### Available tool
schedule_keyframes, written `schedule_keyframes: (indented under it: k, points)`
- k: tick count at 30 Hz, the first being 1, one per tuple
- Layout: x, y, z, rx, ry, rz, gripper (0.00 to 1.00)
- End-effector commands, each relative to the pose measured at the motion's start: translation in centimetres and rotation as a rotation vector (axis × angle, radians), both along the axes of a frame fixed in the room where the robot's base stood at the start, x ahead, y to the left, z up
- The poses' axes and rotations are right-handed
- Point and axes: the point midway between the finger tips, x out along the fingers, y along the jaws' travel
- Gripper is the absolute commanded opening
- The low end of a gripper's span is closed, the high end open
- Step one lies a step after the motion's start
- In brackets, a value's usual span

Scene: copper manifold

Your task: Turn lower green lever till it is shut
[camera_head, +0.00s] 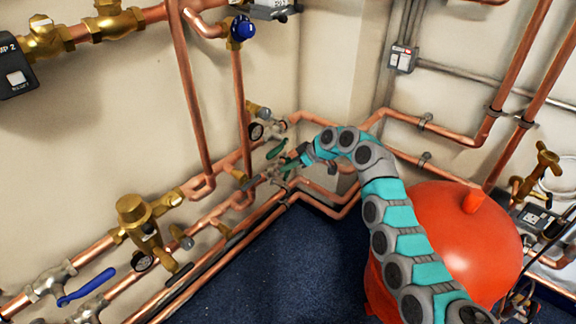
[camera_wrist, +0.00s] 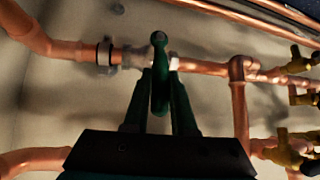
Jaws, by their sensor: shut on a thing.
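The lower green lever (camera_wrist: 159,80) sits between the two dark fingers of my gripper (camera_wrist: 160,98) in the wrist view. Its rounded end (camera_wrist: 158,38) overlaps a valve on a copper pipe, and its length runs across the pipe line in that view. My gripper is shut on the lever. In the head view my gripper (camera_head: 290,164) reaches the lower pipe near the corner and hides most of this lever. Another green lever (camera_head: 277,149) shows just above it, on the upper pipe, apart from the fingers.
A red tank (camera_head: 465,235) stands at the right, close beside my arm. A blue lever (camera_head: 86,288) and a brass valve (camera_head: 140,220) are on the pipes at lower left. A blue knob (camera_head: 242,29) is above. The dark blue floor (camera_head: 290,270) is clear in the middle.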

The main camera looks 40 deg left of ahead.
Motion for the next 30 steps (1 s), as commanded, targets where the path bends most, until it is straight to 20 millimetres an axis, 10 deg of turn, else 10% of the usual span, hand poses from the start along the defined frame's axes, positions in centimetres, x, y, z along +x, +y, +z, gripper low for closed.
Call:
schedule_keyframes:
  k: [4,5,12,30]
  points:
    - [0.8,-0.3,0.3,0.006,-0.01,-0.015,0.0]
    - [0.8,-0.3,0.3,0.005,-0.011,-0.016,0.28]
    - [0.6,-0.2,0.2,0.002,-0.007,-0.011,0.53]
    - [1.1,-3.5,3.4,0.007,-0.009,-0.01,0.53]
